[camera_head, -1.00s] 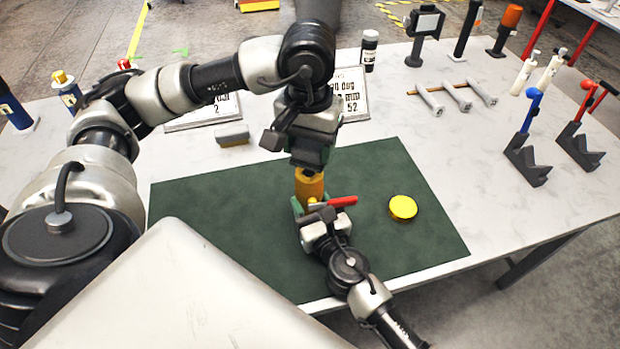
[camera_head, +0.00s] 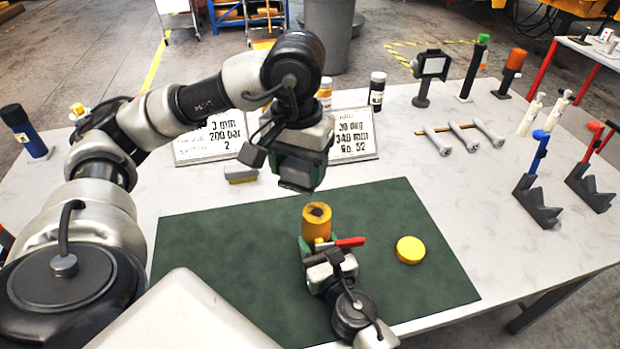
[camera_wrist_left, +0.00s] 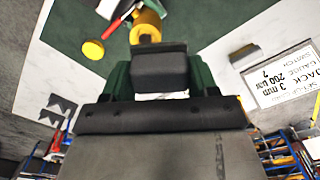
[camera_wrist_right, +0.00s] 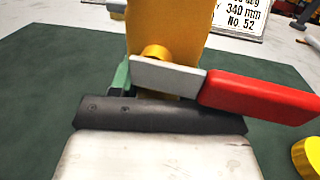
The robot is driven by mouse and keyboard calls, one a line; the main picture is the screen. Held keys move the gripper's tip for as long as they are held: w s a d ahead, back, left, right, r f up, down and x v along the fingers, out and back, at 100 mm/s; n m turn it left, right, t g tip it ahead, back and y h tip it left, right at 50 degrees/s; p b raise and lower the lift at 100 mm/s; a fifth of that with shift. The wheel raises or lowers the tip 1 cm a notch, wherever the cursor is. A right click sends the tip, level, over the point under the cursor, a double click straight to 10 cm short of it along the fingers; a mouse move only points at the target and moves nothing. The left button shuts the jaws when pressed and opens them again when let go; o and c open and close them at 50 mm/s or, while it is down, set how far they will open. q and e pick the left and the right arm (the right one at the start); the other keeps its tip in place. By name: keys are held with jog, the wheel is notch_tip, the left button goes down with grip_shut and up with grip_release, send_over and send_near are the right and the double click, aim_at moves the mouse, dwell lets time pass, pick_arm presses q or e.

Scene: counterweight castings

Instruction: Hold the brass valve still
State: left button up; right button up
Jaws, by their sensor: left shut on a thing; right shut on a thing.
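The brass valve (camera_head: 316,222) stands upright on the green mat (camera_head: 220,250), with a dark opening in its top and a red lever (camera_head: 350,241) pointing right. My right gripper (camera_head: 318,248) is shut around the valve's lower part; the right wrist view shows the brass body (camera_wrist_right: 165,30) just beyond it. The red lever (camera_wrist_right: 255,95) crosses in front of the body there. My left gripper (camera_head: 298,180) is above the valve, apart from it. It is shut on a dark grey block (camera_wrist_left: 160,70), seen between its green fingers in the left wrist view.
A yellow disc (camera_head: 410,249) lies on the mat right of the valve. Two printed plates (camera_head: 210,138) and a grey-topped block (camera_head: 240,173) are behind the mat. Blue-handled (camera_head: 538,195) and red-handled stands are at the right. The mat's left part is clear.

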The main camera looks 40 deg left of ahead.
pick_arm(q)
jog(key=shift+f, duration=2.8)
jog(key=shift+w+d+f, duration=0.15)
jog(key=shift+f, duration=0.5)
jog(key=shift+w+d+f, duration=0.1)
jog(key=shift+f, duration=0.5)
jog(key=shift+c, duration=0.3)
pick_arm(e)
jog(key=shift+r, duration=0.1)
pick_arm(q)
jog(key=w+d, duration=0.3)
jog(key=shift+s+a, duration=1.65)
send_near(327, 211)
jog(key=shift+s+a+r, duration=0.5)
jog(key=shift+s+a, duration=0.35)
jog(key=shift+s+a+r, duration=0.45)
jog(key=shift+s+a, duration=0.4)
